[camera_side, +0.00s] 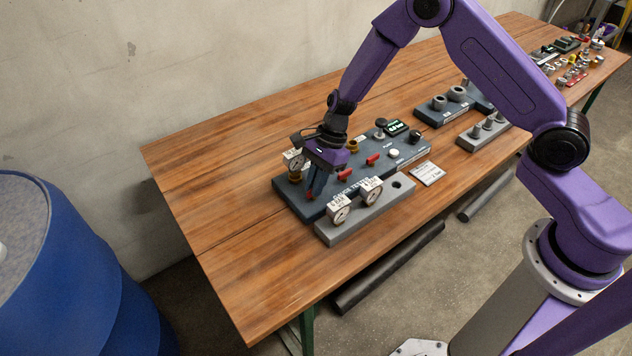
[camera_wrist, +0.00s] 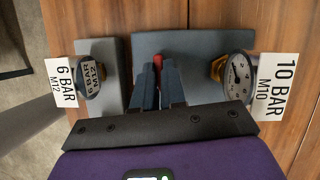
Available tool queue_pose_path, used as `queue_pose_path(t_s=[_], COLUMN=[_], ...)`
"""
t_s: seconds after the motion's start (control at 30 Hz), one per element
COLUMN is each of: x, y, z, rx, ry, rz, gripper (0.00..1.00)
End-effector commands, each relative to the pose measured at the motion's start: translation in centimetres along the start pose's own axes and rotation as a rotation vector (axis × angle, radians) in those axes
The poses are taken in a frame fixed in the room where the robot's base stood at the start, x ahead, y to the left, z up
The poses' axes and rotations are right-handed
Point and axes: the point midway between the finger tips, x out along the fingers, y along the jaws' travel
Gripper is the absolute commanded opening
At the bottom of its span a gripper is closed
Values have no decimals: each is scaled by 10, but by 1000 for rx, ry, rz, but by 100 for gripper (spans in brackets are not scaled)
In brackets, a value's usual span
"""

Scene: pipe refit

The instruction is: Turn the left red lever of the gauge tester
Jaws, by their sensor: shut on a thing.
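The gauge tester (camera_side: 408,152) is a dark blue-grey block on the wooden table. Its left red lever (camera_side: 309,196) is mostly hidden by my gripper (camera_side: 315,188) in the side view. In the wrist view, the red lever (camera_wrist: 158,61) shows between the two fingertips of my gripper (camera_wrist: 159,72), which are closed on it. The lever's exact angle is hard to tell. Two other red levers, the middle one (camera_side: 345,174) and the right one (camera_side: 372,159), are on the tester to the right. A 10 BAR M10 gauge (camera_wrist: 238,77) sits on a brass fitting beside my fingers.
A grey holder (camera_side: 372,212) stands in front of the tester with two tagged gauges, (camera_side: 340,214) and (camera_side: 371,192), and an empty hole. More fitting blocks (camera_side: 443,108) stand farther right. The table's left part is clear.

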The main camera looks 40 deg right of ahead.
Motion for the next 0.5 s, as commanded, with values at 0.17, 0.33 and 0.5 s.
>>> queue_pose_path(t_s=[0.17,0.33,0.5], x=[0,0,0], y=[-2,-2,-2], z=[0,0,0], rx=[-145,-228,-240], ry=[-1,0,-1], rz=[60,94,99], gripper=[0,0,0])
